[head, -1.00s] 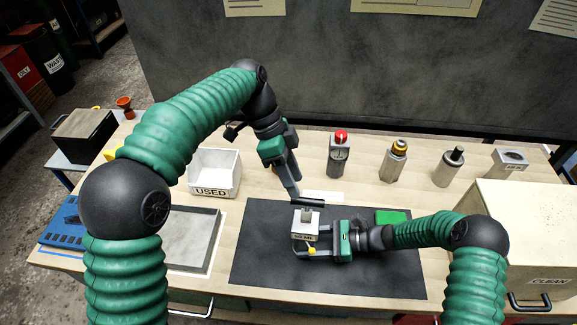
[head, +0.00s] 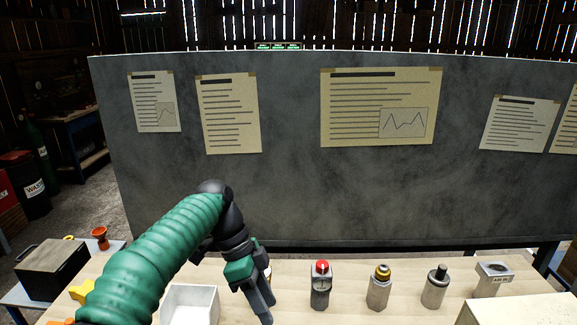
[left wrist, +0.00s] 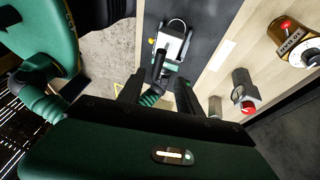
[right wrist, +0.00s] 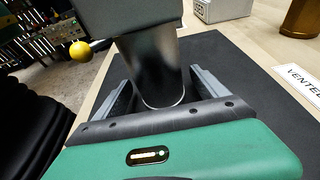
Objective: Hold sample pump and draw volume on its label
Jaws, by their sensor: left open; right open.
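The sample pump seems to be the grey block (right wrist: 135,15) with a shiny metal cylinder (right wrist: 150,70) below it in the right wrist view; no label reads there. My right gripper (right wrist: 155,95) is open, its fingers on either side of the cylinder; contact cannot be told. A small yellow ball (right wrist: 80,51) shows beside the block. In the left wrist view a pale device (left wrist: 171,46), likely the same pump, is beyond my open left gripper (left wrist: 158,95). That gripper also shows empty at the bottom of the head view (head: 266,310). The right gripper is outside the head view.
A white box (head: 190,303) is left of my left gripper. A red-topped device (head: 321,287), a brass-topped fitting (head: 379,288) and a black-topped fitting (head: 435,287) stand in a row at right. Papers (head: 380,107) hang on the grey panel (head: 290,190).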

